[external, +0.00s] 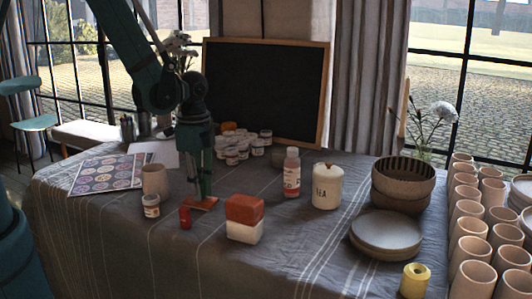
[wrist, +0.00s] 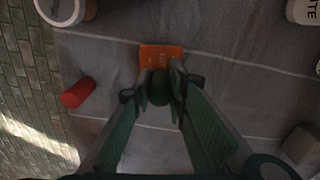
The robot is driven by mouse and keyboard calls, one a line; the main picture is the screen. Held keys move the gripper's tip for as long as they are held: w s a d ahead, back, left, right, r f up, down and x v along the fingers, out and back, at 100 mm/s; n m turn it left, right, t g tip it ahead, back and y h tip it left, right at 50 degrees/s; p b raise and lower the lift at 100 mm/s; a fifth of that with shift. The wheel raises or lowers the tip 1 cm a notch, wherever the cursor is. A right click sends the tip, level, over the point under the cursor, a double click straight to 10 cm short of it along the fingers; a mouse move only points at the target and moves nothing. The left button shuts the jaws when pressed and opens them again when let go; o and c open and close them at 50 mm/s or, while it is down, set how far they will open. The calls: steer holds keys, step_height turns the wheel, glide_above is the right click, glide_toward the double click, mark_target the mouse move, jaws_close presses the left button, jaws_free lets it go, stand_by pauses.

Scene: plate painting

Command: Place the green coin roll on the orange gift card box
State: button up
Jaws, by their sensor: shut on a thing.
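The flat orange gift card box (external: 206,205) lies on the cloth under my gripper. In the wrist view it (wrist: 161,52) shows at top middle, with lettering, just beyond the fingertips. My gripper (wrist: 163,82) is shut on the green coin roll (wrist: 160,92), a dark green cylinder between the two fingers. In the external view my gripper (external: 204,192) points straight down with its tips at the orange box. The roll cannot be made out there against the green fingers. I cannot tell whether it touches the box.
A red roll (external: 185,218) lies close in front of the orange box. A small paint jar (external: 151,206) and a clay cup (external: 155,181) stand to the left. An orange-and-white block (external: 244,218) stands to the right.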

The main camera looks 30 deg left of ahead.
steer(key=shift+f, duration=0.15)
steer(key=o, duration=1)
steer(key=shift+r+p, duration=1.2)
steer(key=shift+r, duration=4.9)
